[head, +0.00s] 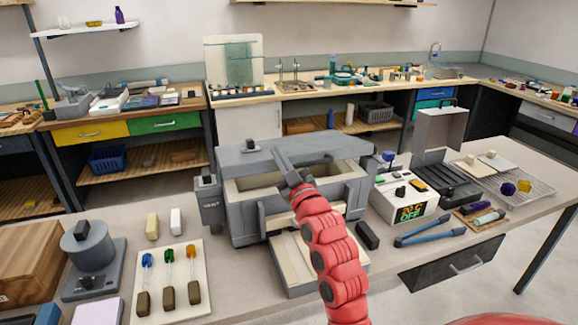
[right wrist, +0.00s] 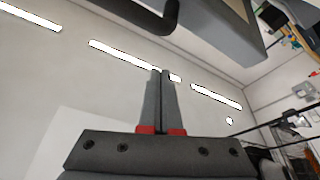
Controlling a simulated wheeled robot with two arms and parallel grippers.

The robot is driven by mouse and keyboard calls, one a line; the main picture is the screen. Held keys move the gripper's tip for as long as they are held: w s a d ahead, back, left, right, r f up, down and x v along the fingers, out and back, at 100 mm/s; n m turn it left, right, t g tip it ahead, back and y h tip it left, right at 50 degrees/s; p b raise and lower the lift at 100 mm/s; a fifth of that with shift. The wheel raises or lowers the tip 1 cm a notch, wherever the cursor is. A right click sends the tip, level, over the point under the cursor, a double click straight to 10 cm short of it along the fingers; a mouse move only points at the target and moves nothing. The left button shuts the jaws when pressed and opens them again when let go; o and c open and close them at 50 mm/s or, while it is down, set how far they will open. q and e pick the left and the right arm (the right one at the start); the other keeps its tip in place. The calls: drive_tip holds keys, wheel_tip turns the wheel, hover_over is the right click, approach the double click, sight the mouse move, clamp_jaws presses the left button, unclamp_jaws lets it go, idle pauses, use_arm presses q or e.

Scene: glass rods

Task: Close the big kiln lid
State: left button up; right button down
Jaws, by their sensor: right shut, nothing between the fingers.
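The big kiln (head: 258,222) is a grey box on the workbench with a cream-lined opening. Its grey lid (head: 335,145) is at the back of the opening, which shows uncovered in front of it; the lid's exact angle is hard to tell. My right gripper (head: 279,153) reaches in from the front over the opening, in front of the lid. In the right wrist view its two fingers (right wrist: 160,75) are shut together with nothing between them. A dark bar (right wrist: 145,15) and a grey slab edge (right wrist: 225,30) show above the fingers; contact cannot be told. My left gripper is out of view.
A controller box (head: 408,205), blue-handled tongs (head: 425,234) and a smaller open-lidded case (head: 440,130) stand right of the kiln. A board (head: 185,255) with several coloured glass rods and a round grey device (head: 88,245) lie left. A cream tray (head: 290,268) is in front.

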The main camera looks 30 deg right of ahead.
drive_tip(key=f, duration=0.1)
drive_tip(key=d+f, duration=0.1)
drive_tip(key=f, duration=0.1)
drive_tip(key=shift+d+f+p, duration=0.3)
wheel_tip(320, 180, down, 10)
drive_tip(key=s+t+b, duration=0.2)
drive_tip(key=b, duration=1.3)
drive_tip(key=shift+a+n, duration=0.3)
drive_tip(key=shift+r, duration=0.2)
